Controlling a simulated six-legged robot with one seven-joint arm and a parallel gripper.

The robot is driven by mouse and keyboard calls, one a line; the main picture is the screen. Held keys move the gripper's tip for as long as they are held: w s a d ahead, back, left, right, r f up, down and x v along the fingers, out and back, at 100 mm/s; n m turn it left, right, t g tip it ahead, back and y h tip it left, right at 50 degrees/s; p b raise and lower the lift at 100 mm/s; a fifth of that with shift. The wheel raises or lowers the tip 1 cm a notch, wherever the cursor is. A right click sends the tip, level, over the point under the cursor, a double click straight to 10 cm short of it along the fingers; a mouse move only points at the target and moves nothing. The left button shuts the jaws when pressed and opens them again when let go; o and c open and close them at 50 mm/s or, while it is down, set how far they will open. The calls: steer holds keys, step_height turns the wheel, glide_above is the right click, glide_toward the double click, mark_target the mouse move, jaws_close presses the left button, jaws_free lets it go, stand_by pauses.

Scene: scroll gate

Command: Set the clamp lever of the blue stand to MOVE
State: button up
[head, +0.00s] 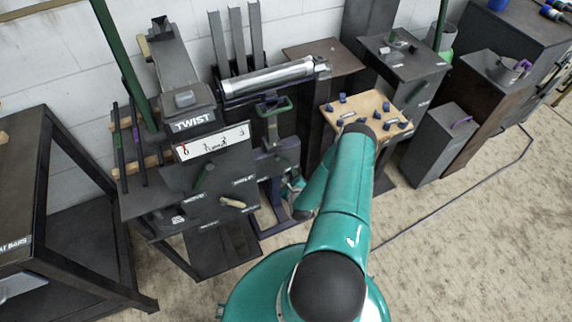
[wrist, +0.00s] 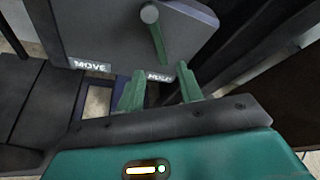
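The clamp lever (wrist: 156,38) is a green bar on the dark grey plate (wrist: 100,30) of the blue stand in the wrist view. It hangs from a round pivot, tilted slightly right, its lower end near the HOLD label (wrist: 160,77). The MOVE label (wrist: 91,66) is at the plate's lower left. My gripper (wrist: 160,72) is open, its green fingertips below the plate, one either side of the lever's end in the picture; I see no contact. In the head view the blue stand (head: 273,215) is partly hidden by my arm, and my gripper (head: 294,190) is beside it.
The TWIST machine (head: 190,120) stands close left of the blue stand. A silver roll (head: 268,77) lies above the stand. A wooden board with blue pieces (head: 368,104) is to the right. Open floor (head: 450,240) lies at the front right.

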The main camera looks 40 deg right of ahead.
mark_target(286, 163)
steer(key=x, duration=0.7)
steer(key=shift+w+d+f, duration=0.15)
steer(key=shift+w+d, duration=0.05)
steer(key=shift+w, duration=0.15)
jaws_close()
